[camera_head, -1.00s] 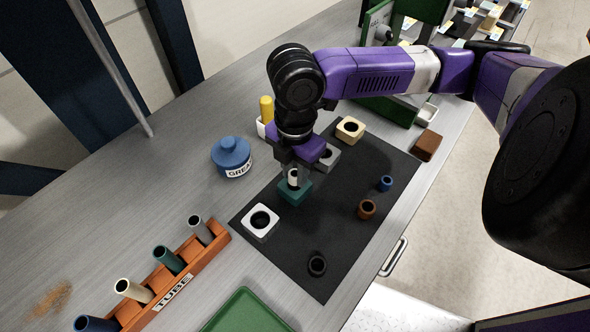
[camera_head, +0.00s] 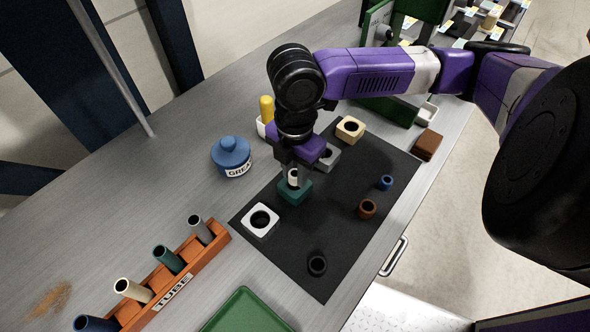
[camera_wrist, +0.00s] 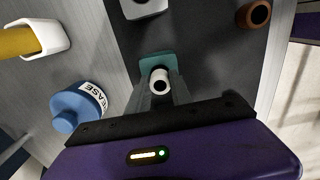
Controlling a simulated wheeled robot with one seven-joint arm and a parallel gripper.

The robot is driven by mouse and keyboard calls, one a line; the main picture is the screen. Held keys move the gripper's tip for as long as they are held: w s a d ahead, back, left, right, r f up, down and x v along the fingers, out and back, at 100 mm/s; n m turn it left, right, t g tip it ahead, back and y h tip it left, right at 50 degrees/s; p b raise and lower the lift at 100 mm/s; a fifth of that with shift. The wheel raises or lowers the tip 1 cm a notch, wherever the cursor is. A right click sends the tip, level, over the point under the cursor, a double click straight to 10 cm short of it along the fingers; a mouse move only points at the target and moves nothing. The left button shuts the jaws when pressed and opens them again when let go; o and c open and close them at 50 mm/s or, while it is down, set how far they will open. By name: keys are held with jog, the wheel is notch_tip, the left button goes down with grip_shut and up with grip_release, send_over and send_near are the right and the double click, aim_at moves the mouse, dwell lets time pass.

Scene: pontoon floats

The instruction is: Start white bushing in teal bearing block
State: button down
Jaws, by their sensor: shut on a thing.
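The teal bearing block (camera_head: 295,193) sits on the black mat between the white block and the grey block. My gripper (camera_head: 291,176) is right above it, pointing down, and is shut on the white bushing (camera_head: 293,178). In the wrist view the white bushing (camera_wrist: 160,82) is upright between the fingers, over the teal block (camera_wrist: 156,62). Its lower end meets or hides the block's bore. I cannot tell whether it is inside the bore or only resting at it.
On the black mat (camera_head: 330,215) are a white block (camera_head: 260,222), grey block (camera_head: 328,157), cream block (camera_head: 350,130) and brown (camera_head: 366,209), blue (camera_head: 385,183) and black (camera_head: 317,265) bushings. A blue grease jar (camera_head: 231,158) and orange tube rack (camera_head: 215,238) stand left.

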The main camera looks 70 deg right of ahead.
aim_at(295, 173)
jog(key=shift+f+b, duration=0.6)
jog(key=shift+f, duration=0.25)
jog(key=c, duration=1.1)
grip_release()
jog(key=shift+r, duration=0.15)
notch_tip(295, 173, up, 8)
jog(key=shift+f, duration=0.2)
